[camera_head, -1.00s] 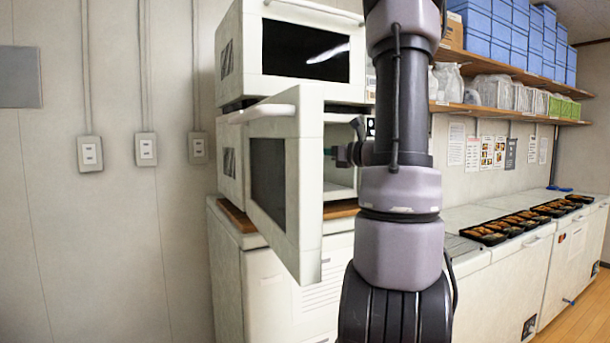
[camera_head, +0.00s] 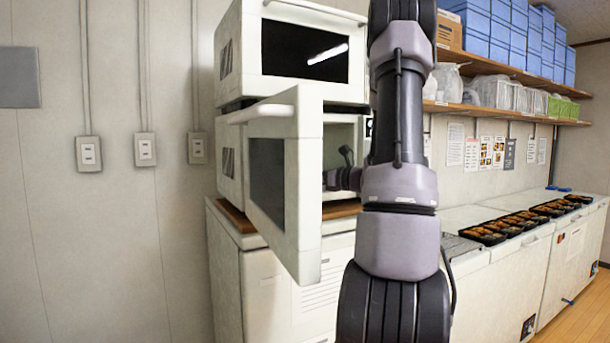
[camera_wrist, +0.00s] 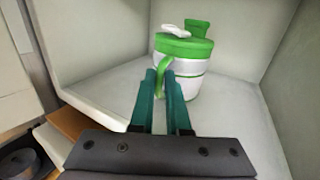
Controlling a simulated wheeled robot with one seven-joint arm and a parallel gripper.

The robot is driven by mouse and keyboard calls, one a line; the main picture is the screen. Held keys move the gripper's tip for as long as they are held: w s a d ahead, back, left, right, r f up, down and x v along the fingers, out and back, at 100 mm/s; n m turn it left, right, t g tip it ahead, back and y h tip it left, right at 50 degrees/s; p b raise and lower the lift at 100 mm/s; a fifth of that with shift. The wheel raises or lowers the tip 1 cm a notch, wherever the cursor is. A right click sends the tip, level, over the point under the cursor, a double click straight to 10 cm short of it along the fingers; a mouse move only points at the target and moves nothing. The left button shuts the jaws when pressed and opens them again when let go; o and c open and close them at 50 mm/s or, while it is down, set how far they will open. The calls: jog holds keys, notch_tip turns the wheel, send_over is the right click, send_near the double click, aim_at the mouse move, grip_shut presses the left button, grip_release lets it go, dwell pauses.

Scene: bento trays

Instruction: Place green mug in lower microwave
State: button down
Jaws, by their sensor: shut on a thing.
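The green mug (camera_wrist: 185,62) is white with green bands, a green lid and a green handle. In the wrist view it is upright inside the lower microwave, on or just above its floor. My gripper (camera_wrist: 166,78) is shut on the green handle. In the head view the lower microwave (camera_head: 230,178) has its door (camera_head: 305,185) swung wide open toward me. My wrist reaches into its opening. The mug and fingertips are hidden there by the door and my arm.
An upper microwave (camera_head: 245,60), closed, sits on top of the lower one. The open door stands just left of my arm. White cabinets with several black bento trays (camera_head: 520,222) run along the right. Shelves (camera_head: 510,70) with boxes are above.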

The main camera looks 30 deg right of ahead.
jog(key=shift+f, duration=0.1)
jog(key=c, duration=0.9)
grip_release()
jog(key=v, duration=1.2)
